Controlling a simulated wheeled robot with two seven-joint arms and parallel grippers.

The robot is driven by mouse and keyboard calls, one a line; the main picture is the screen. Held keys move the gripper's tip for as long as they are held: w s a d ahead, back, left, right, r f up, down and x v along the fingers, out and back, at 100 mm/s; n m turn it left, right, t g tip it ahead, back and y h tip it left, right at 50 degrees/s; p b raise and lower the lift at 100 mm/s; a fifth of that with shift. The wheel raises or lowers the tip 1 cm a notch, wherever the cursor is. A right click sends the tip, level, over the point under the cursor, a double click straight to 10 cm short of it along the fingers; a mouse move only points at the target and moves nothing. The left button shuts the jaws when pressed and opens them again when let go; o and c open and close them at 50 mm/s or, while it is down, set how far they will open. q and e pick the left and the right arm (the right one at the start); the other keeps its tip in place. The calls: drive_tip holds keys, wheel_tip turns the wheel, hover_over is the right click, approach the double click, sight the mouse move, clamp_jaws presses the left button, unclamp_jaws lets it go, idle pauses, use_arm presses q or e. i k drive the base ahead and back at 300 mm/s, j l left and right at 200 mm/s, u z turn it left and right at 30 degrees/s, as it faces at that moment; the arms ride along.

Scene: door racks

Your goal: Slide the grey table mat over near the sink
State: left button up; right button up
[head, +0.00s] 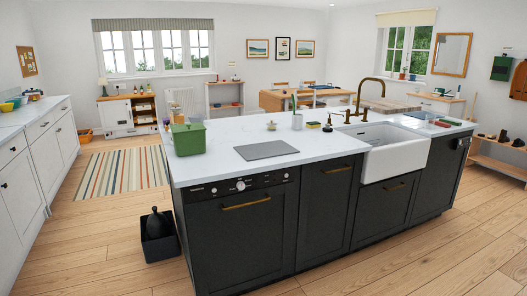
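The grey table mat (266,150) lies flat on the white top of the kitchen island, left of the middle and close to the front edge. The white sink (393,157) is set into the island to the right of the mat, with a clear stretch of worktop between them. A brass tap (362,96) rises behind the sink. Neither of my grippers shows in the head view.
A green box (189,138) stands on the island left of the mat. A small pot (271,126), a grey cup with a plant (297,120) and a yellow sponge (313,124) stand behind it. Worktop (325,145) between mat and sink is free. A dark bin (158,240) stands on the floor.

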sight(254, 153)
drive_tip(key=i+l+u, duration=0.45)
drive_tip(key=i, duration=0.45)
drive_tip(key=i+l+u, duration=0.5)
drive_tip(key=i+l, duration=0.3)
